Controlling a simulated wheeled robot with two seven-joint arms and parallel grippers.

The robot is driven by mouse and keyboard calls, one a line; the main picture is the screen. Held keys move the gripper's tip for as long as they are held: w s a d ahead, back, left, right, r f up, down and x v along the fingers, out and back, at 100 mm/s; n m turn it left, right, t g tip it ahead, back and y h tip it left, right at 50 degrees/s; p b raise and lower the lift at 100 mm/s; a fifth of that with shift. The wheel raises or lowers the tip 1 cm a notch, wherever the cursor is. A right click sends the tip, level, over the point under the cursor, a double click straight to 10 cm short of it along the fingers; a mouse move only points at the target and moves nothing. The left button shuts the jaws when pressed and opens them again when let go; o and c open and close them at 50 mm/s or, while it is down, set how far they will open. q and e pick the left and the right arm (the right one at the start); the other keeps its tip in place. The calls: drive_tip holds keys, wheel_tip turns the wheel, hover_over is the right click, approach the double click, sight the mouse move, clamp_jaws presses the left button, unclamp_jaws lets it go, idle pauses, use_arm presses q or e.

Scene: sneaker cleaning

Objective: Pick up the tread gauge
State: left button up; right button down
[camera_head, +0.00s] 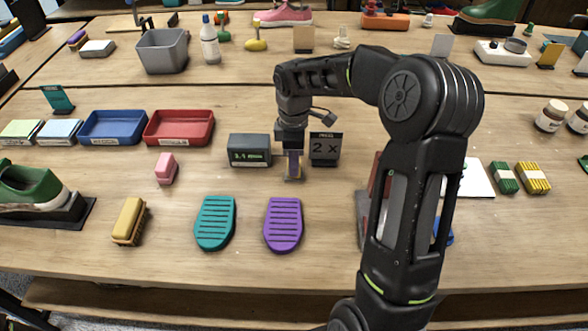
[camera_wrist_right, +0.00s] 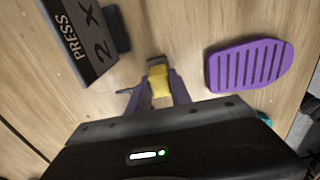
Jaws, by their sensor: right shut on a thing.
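The tread gauge, a small yellow piece with a grey end (camera_wrist_right: 159,82), is between the fingers of my right gripper in the right wrist view. My right gripper (camera_head: 292,163) is shut on it and points down at the table, between the dark display box (camera_head: 250,150) and the "PRESS 2 X" sign (camera_head: 325,148). Its fingers (camera_wrist_right: 160,90) hide part of the gauge. I cannot tell whether the gauge touches the table. My left gripper is not in view.
A purple sole (camera_head: 283,225) and a teal sole (camera_head: 215,223) lie in front. A yellow brush (camera_head: 130,221) and a pink block (camera_head: 166,168) lie left. Red (camera_head: 180,127) and blue (camera_head: 113,127) trays stand behind. My right arm hides part of the table at right.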

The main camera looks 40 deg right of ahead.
wheel_tip(320, 180, up, 10)
drive_tip(key=shift+r+b, duration=0.1)
drive_tip(key=shift+b, duration=0.3)
idle(0.6)
